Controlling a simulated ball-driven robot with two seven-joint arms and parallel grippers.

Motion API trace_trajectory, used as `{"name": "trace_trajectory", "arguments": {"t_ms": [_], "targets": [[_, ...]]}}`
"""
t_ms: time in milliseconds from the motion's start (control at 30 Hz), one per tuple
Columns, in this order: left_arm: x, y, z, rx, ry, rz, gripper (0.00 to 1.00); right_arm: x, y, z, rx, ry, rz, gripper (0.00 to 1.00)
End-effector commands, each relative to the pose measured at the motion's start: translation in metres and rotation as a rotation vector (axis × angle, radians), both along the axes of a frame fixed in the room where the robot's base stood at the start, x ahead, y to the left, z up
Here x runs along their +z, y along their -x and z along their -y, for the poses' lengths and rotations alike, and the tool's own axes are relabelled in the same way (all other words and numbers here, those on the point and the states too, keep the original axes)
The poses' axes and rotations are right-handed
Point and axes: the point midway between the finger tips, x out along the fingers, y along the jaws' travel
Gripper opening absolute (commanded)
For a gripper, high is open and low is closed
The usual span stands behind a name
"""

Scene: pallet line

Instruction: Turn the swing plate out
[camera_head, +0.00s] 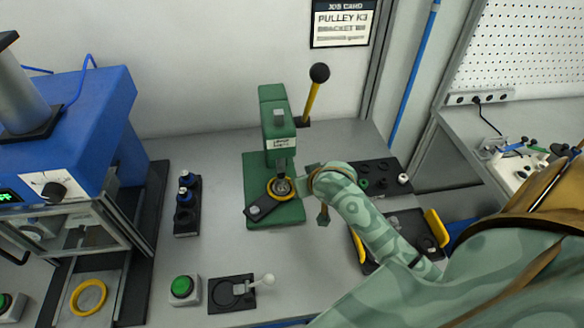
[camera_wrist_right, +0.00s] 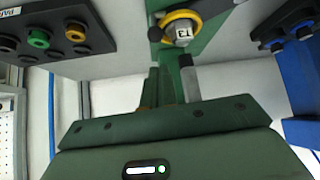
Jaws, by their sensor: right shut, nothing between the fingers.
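The dark swing plate (camera_head: 265,206) lies on the green base of the hand press (camera_head: 278,130). It points toward the lower left, with a screw-like round at its outer end. A yellow ring (camera_head: 282,196) surrounds the grey tool under the press head. In the right wrist view the ring (camera_wrist_right: 168,19) surrounds a grey tool marked T1 (camera_wrist_right: 182,37). Part of the dark plate (camera_wrist_right: 208,9) shows beside it. My right gripper (camera_head: 308,182) is shut and empty, just right of the press tool. Whether it touches the plate cannot be told. My left gripper is out of view.
A black-knobbed lever (camera_head: 319,73) rises at the press's right. A dark rack with blue-topped pieces (camera_head: 187,203) stands left. A dark tray (camera_head: 383,176) lies right, behind my arm. A green button (camera_head: 182,286) and a fixture with a white-knobbed handle (camera_head: 232,292) stand in front.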

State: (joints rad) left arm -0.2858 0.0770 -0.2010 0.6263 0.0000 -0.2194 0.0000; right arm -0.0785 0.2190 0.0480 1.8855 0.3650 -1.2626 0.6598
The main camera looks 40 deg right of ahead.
Motion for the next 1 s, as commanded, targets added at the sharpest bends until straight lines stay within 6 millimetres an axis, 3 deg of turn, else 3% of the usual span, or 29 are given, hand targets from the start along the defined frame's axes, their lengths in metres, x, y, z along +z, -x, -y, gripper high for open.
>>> {"name": "trace_trajectory", "arguments": {"t_ms": [367,667,1000], "targets": [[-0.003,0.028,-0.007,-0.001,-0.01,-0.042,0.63,-0.003,-0.002,0.0,0.0,-0.001,0.0,0.0],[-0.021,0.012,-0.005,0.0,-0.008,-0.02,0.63,-0.039,-0.032,0.009,0.0,0.001,0.0,0.0],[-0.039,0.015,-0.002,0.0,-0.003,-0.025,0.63,-0.072,-0.062,0.016,0.001,0.001,0.0,0.0]]}}
